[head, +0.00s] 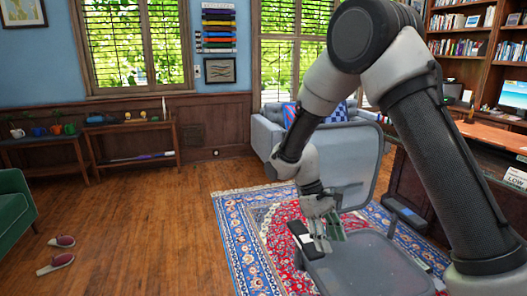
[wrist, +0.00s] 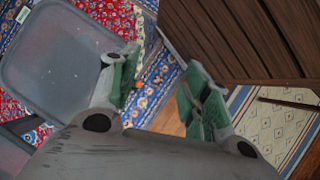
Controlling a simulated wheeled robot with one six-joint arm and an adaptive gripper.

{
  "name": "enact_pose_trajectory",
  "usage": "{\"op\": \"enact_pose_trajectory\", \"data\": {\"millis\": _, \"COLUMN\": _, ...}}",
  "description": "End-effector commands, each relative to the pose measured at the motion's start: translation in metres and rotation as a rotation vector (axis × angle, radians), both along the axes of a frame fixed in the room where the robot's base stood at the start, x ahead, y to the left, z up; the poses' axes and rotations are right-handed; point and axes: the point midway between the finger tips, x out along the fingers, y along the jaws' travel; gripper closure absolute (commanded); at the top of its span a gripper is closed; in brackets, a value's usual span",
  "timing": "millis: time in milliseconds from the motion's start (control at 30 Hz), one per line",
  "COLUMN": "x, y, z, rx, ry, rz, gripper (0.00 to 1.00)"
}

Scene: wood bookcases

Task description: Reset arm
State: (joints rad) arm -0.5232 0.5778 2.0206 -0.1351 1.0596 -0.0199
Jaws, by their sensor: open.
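My gripper (head: 330,232) hangs low on the arm in the middle of the head view, above the rug and close to a flat grey seat-like panel (head: 375,272). In the wrist view my gripper (wrist: 160,88) shows two green-padded fingers spread apart. My arm runs from the right side of the head view up over the top and down to the gripper. It hides part of the desk and the sofa.
An upright grey panel (head: 350,160) stands just behind the gripper. A patterned rug (head: 240,235) lies below. A dark slatted wooden side (wrist: 245,40) is close at right in the wrist view. A grey sofa (head: 264,135) stands behind. Wooden floor (head: 150,225) at left is mostly clear, with slippers (head: 57,262).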

Motion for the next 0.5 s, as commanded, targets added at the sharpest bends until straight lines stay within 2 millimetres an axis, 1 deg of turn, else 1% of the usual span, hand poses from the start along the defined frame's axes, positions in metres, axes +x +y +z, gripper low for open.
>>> {"op": "enact_pose_trajectory", "data": {"millis": 33, "x": -0.005, "y": -0.01, "z": 0.02, "rx": 0.024, "ry": -0.031, "rz": -0.032, "gripper": 0.53}}
{"op": "enact_pose_trajectory", "data": {"millis": 200, "x": -0.029, "y": -0.041, "z": 0.07, "rx": 0.093, "ry": -0.125, "rz": -0.136, "gripper": 0.53}}
{"op": "enact_pose_trajectory", "data": {"millis": 367, "x": -0.057, "y": -0.069, "z": 0.109, "rx": 0.156, "ry": -0.222, "rz": -0.229, "gripper": 0.53}}
{"op": "enact_pose_trajectory", "data": {"millis": 500, "x": -0.084, "y": -0.093, "z": 0.137, "rx": 0.206, "ry": -0.309, "rz": -0.304, "gripper": 0.53}}
